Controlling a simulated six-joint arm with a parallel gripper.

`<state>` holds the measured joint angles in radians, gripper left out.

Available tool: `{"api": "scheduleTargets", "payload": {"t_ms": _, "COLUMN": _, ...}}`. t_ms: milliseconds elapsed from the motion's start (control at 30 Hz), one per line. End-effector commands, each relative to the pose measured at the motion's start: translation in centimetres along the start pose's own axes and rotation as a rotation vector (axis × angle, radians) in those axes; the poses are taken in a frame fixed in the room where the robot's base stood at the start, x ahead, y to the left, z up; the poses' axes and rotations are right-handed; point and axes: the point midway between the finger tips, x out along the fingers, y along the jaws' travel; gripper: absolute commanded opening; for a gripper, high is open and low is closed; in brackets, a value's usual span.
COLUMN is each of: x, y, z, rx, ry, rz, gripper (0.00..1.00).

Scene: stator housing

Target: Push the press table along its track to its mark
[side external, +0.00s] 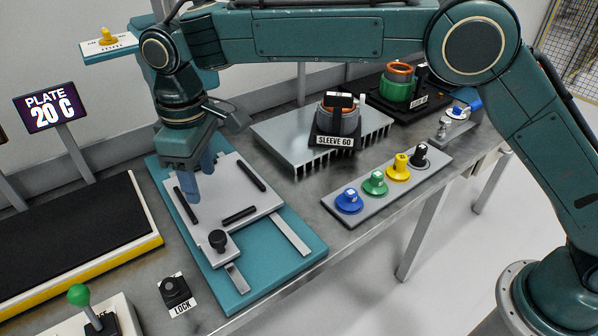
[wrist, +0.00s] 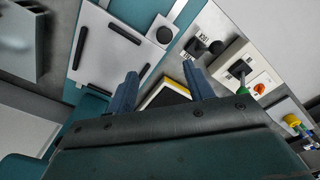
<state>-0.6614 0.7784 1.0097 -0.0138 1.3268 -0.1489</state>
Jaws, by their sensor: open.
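The press table (side external: 232,190) is a light grey plate with black bars and a black knob (side external: 218,240) at its front corner. It sits on a teal base (side external: 235,291), toward the back left end. Two silver rails (side external: 291,235) show bare in front of it. In the wrist view the press table (wrist: 110,50) lies at upper left. My gripper (side external: 200,180) points down at the plate's back left edge, with blue fingers apart and nothing between them. In the wrist view my gripper (wrist: 163,88) is open. I cannot tell if a finger touches the plate. No mark is clearly visible.
A black lock knob (side external: 175,290) labelled LOCK stands in front of the base. A dark belt (side external: 75,235) with a yellow edge lies left. A tray of coloured knobs (side external: 387,187) and a finned plate (side external: 285,140) with SLEEVE 60 stand right. The exposed rails are clear.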

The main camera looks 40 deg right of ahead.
Motion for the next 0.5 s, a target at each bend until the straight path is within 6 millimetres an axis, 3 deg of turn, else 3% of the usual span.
{"api": "scheduleTargets", "payload": {"t_ms": 133, "x": -0.80, "y": -1.17, "z": 0.65, "rx": 0.037, "ry": -0.027, "rz": -0.001, "gripper": 0.52}}
{"api": "scheduleTargets", "payload": {"t_ms": 500, "x": -0.06, "y": -1.18, "z": 0.70, "rx": 0.039, "ry": -0.029, "rz": -0.001, "gripper": 0.52}}
